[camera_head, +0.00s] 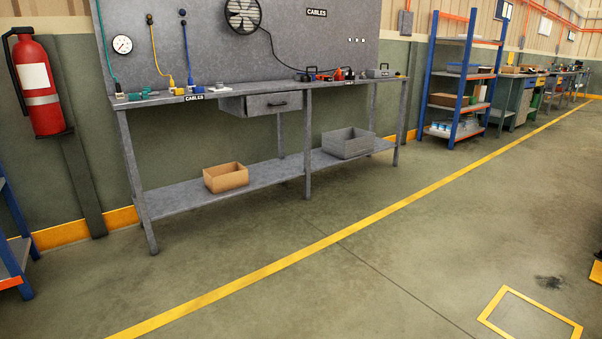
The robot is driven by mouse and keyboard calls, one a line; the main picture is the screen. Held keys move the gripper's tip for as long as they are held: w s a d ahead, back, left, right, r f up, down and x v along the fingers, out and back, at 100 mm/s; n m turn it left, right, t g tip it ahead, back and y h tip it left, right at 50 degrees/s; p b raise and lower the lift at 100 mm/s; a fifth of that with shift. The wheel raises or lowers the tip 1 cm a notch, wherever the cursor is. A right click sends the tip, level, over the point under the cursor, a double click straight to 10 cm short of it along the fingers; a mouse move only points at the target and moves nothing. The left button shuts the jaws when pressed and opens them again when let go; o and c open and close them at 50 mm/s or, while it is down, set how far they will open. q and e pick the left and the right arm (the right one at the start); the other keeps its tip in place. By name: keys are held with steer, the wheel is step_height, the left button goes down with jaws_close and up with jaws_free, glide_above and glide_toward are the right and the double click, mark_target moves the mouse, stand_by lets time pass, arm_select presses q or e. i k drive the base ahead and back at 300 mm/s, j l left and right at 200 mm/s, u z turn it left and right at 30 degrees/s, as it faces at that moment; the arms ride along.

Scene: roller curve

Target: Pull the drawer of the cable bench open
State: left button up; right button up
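The cable bench (168,204) is a long grey metal bench against the wall. It has a grey back panel and "CABLES" labels. Its drawer (272,104) hangs under the worktop, left of the middle, with a dark handle (277,105) on its front. The drawer front appears to stand a little forward of the worktop edge, with part of its left side showing; how far it is open is hard to tell. Neither of my grippers shows in this view.
A cardboard box (226,178) and a grey crate (348,143) sit on the lower shelf. A fire extinguisher (38,85) hangs at left. A blue shelf rack (461,85) stands to the right. The floor before the bench is clear, crossed by a yellow line (330,240).

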mark_target(258, 104)
steer(key=i+j+u, duration=0.3)
steer(key=i, duration=0.55)
steer(key=i+u, duration=0.25)
steer(key=i, duration=0.6)
